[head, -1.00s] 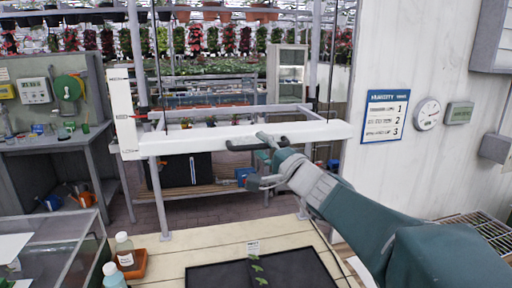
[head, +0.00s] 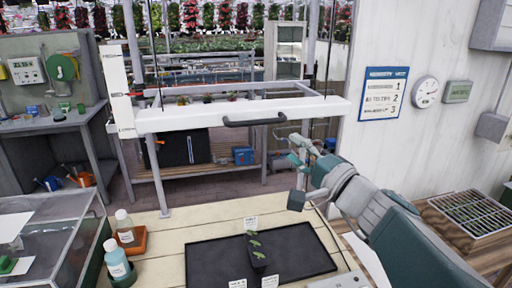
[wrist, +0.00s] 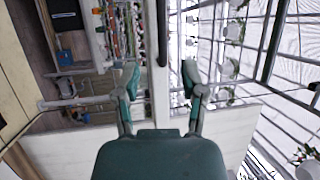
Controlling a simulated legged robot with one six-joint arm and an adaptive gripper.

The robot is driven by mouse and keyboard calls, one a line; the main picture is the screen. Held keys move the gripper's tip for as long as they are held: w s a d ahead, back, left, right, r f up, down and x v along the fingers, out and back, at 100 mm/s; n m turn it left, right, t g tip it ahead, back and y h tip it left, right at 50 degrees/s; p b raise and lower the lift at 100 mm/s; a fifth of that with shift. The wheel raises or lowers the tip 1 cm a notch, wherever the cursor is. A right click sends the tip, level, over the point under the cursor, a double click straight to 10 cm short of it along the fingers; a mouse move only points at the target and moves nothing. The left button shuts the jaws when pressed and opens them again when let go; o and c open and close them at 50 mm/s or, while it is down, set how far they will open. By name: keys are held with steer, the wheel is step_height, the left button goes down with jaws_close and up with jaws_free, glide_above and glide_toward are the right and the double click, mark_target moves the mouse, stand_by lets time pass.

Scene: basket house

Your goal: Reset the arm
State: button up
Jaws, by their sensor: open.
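My gripper (head: 295,178) is at the right of centre in the head view, above the right end of the wooden bench and below the white beam. In the wrist view my gripper (wrist: 160,80) shows two teal-tipped fingers spread wide apart with nothing between them. The white beam (head: 190,119) with a dark handle (head: 254,121) hangs across the middle of the head view. The gripper is apart from the handle, below and to its right.
A black tray (head: 210,262) with small seedlings and labels lies on the wooden bench (head: 185,228). Two bottles (head: 116,262) stand at the left beside a glass case (head: 55,240). A metal grid tray (head: 475,212) is at the right. A wall with a blue sign (head: 384,93) stands behind my arm.

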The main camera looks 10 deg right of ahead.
steer(key=s+a+f+n+g, duration=0.8)
steer(key=s+a+f+g, duration=0.15)
steer(key=a+f, duration=0.2)
steer(key=s+d+f+n+g+h, duration=0.3)
steer(key=s+d+f+n+h, duration=0.1)
steer(key=s+d+f+h, duration=0.3)
steer(key=shift+f+n+h, duration=0.3)
steer(key=shift+f+h, duration=0.1)
steer(key=shift+f, duration=0.05)
steer(key=shift+d, duration=0.1)
